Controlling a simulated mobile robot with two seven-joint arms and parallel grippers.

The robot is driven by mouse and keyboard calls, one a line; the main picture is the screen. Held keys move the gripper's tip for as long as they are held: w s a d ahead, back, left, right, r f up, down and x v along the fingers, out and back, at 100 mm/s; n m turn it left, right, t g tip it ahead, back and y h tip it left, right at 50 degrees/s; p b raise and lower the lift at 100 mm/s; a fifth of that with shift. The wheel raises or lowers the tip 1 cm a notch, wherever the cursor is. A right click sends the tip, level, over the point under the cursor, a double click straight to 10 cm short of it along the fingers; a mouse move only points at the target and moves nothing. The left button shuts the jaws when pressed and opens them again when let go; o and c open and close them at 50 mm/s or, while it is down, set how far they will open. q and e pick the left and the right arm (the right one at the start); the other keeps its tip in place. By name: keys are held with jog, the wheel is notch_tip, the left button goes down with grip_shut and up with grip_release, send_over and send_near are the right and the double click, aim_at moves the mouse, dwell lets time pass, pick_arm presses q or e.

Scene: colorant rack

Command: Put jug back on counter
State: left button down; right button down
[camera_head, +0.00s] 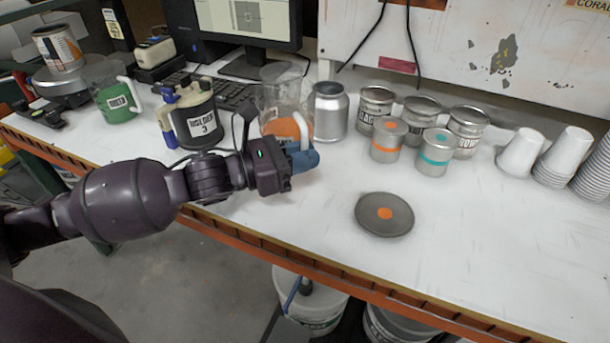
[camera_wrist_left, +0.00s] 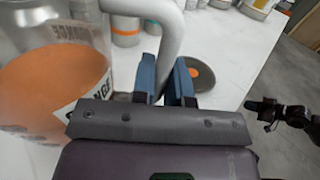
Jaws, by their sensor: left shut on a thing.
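A clear jug with orange colorant and a light grey handle (camera_head: 285,95) is at the middle of the counter (camera_head: 300,225) in the head view. My left gripper (camera_head: 303,160) is shut on its handle. In the left wrist view the blue fingers (camera_wrist_left: 166,82) stand on both sides of the handle, and the jug (camera_wrist_left: 55,85) fills the left side. The jug looks upright; its base is partly hidden, so I cannot tell whether it touches the counter. A dark jointed part at the right of the wrist view looks like my right gripper (camera_wrist_left: 262,112); its jaws are unclear.
A grey lid with an orange dot (camera_head: 385,214) lies in front. Several metal cans (camera_head: 389,141) and a silver bottle (camera_head: 330,112) stand right of the jug, with paper cups (camera_head: 521,152) beyond. A holder pot (camera_head: 197,121) and green jug (camera_head: 113,95) stand left. The right front counter is clear.

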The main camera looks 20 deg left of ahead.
pick_arm(q)
jog(key=shift+f+b, duration=0.35)
jog(key=shift+f, duration=1.95)
jog(key=shift+f, duration=0.1)
jog(key=c, duration=1.1)
grip_release()
jog(key=shift+f, duration=0.1)
jog(key=shift+r, duration=0.2)
jog(key=shift+s+a+f, duration=0.15)
jog(key=shift+s+a, duration=0.15)
jog(key=v, duration=1.1)
jog(key=shift+s+p, duration=0.1)
jog(key=shift+p, duration=0.3)
